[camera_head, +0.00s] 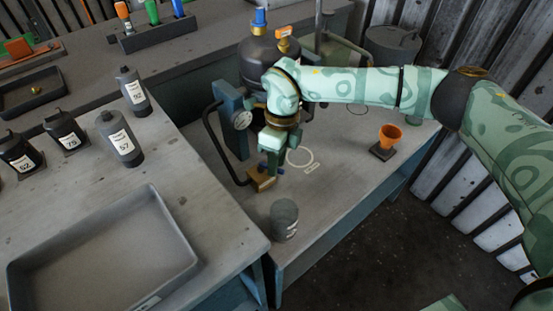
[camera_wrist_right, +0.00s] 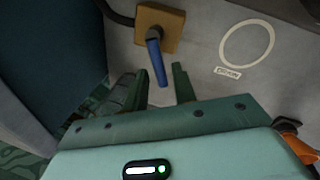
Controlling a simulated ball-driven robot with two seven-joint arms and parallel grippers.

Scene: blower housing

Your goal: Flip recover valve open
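The valve is a brass block (camera_wrist_right: 158,27) with a blue lever (camera_wrist_right: 155,60) in the right wrist view. The lever runs down from the block toward my gripper. In the head view the brass block (camera_head: 261,181) sits low on the bench, at the end of a black hose, partly behind my gripper. My right gripper (camera_head: 271,163) is just above it. In the right wrist view its two fingers (camera_wrist_right: 160,82) are apart, with the lever's free end showing between them. I cannot tell whether they touch it. My left gripper is not in view.
A teal stand with a gauge (camera_head: 242,120) and a dark tank (camera_head: 263,58) stand close behind my right gripper. A grey canister (camera_head: 285,220) is in front. The bench between is clear around a painted ring (camera_head: 300,157).

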